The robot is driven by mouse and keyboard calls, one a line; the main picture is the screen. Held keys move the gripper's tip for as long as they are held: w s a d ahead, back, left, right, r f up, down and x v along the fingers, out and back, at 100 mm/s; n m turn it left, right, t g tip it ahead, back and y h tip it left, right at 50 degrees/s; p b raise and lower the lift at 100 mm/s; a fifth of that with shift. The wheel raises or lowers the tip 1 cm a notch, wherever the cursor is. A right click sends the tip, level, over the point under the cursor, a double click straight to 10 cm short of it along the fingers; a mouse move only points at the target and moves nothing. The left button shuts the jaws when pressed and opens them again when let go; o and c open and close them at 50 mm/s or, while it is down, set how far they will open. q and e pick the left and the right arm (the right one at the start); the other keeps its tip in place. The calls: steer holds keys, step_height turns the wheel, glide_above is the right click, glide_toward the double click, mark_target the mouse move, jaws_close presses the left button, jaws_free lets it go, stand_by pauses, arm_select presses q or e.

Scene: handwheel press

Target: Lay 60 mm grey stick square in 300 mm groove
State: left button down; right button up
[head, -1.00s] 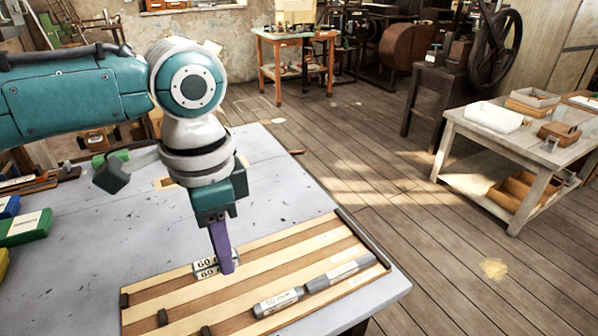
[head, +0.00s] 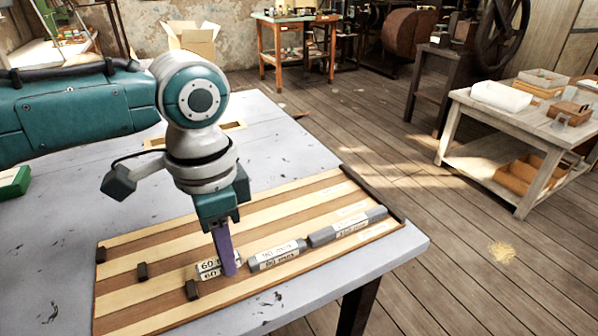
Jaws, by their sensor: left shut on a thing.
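The short grey stick with white "60" labels (head: 207,269) is in my left gripper (head: 227,264), whose purple fingers are shut on it from above. The grooved wooden board (head: 130,308) lies on the table below. In its front groove lie a grey stick (head: 277,255) and a longer grey stick (head: 347,226), in one line. The 60 stick is between the nearer of these and a dark end block (head: 192,290), slightly above their line in the picture. I cannot tell whether it touches the groove floor. The fingers hide its right end. My right gripper is out of view.
More dark blocks (head: 142,271) stand at the left ends of the other grooves. A dark rail (head: 372,193) closes the board's right end. A shallow wooden frame (head: 232,127) lies behind my arm. A green box (head: 14,182) is at the left edge.

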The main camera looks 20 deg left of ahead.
arm_select(q)
steer(key=shift+f, duration=0.5)
steer(key=shift+f, duration=0.2)
stand_by(0.5)
steer(key=shift+f, duration=0.45)
steer(key=shift+c, duration=1.6)
jaws_free()
step_height(320, 180, up, 7)
steer(key=p, duration=0.7)
steer(key=shift+r+p, duration=0.1)
steer(key=shift+p, duration=0.25)
